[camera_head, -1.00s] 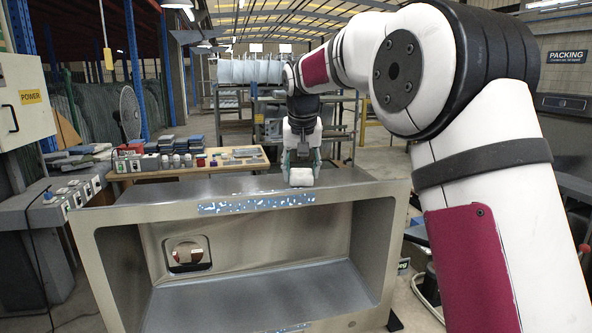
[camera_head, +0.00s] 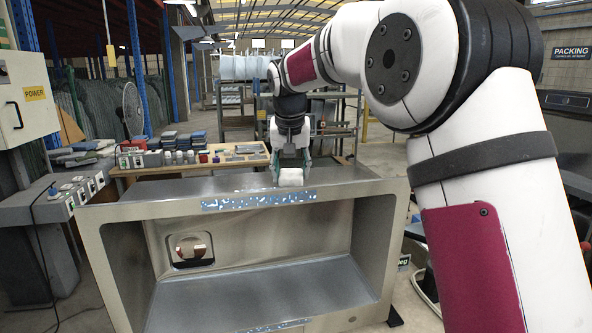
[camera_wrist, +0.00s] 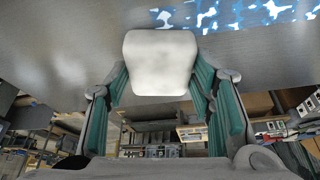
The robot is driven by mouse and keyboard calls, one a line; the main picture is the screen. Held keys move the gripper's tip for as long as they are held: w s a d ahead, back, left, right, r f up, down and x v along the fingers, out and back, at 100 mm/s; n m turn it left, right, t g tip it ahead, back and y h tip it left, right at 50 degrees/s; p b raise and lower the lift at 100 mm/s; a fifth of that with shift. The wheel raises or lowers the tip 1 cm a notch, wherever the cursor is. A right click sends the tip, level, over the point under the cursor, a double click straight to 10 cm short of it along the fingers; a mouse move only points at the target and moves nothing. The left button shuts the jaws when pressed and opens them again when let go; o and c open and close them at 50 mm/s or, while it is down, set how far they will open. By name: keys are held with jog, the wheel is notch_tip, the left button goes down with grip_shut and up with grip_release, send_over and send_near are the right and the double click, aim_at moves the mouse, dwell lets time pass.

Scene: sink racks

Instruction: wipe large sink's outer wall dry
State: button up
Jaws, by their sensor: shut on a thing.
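The large sink (camera_head: 120,212) is a grey metal box lying with its open side toward me and a flat outer wall on top. A blue-and-white speckled wet strip (camera_head: 258,200) runs along the front of this top wall. It also shows at the top of the wrist view (camera_wrist: 240,14). My gripper (camera_head: 291,163) is shut on a white block-like wiping pad (camera_head: 290,178), its green-lined fingers on either side in the wrist view. The pad (camera_wrist: 160,62) is at the top wall, behind the strip's right part. Whether it touches the metal is unclear.
A second speckled patch (camera_head: 275,327) shows at the sink's lower front edge. A wooden bench (camera_head: 190,168) with small items stands behind the sink. A switch console (camera_head: 70,195) is at the left. My arm covers the right side.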

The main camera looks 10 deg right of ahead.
jog(key=shift+a+r, duration=0.1)
jog(key=shift+a, duration=3.5)
jog(key=shift+a+b, duration=0.3)
jog(key=shift+a, duration=4.95)
jog(key=shift+f, duration=0.2)
